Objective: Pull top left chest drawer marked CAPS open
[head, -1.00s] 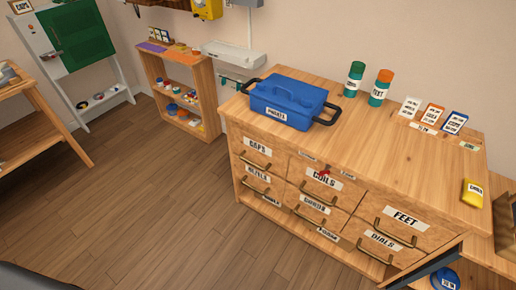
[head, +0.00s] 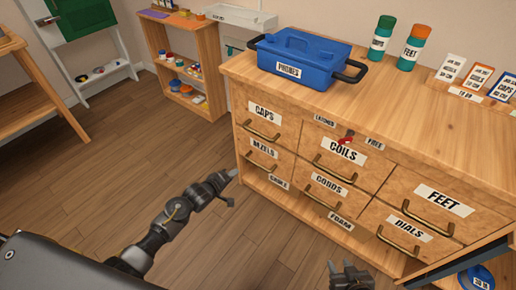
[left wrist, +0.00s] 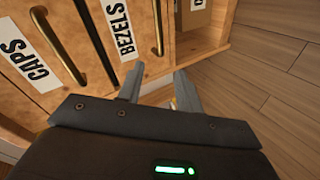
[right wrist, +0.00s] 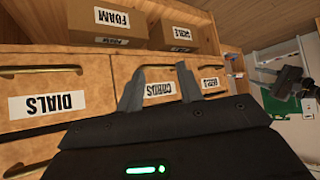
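The drawer marked CAPS (head: 277,122) is the top left one in the wooden chest and looks shut. Its brass bar handle (head: 261,132) runs below the label. The left wrist view shows the CAPS label (left wrist: 28,64) and handle (left wrist: 58,46) at the upper left. My left gripper (head: 229,178) is open and empty, in front of the chest's left side, lower than the CAPS handle and apart from it. Its two fingers (left wrist: 158,88) show spread in the left wrist view. My right gripper (head: 350,272) is low in front of the chest; its fingers (right wrist: 160,80) are open and empty.
The BEZELS drawer (head: 263,150) is just under CAPS; COILS (head: 345,152) is to its right, with a red item (head: 346,137) above its label. A blue toolbox (head: 303,60) stands on the chest top. Open floor (head: 130,150) lies left of the chest.

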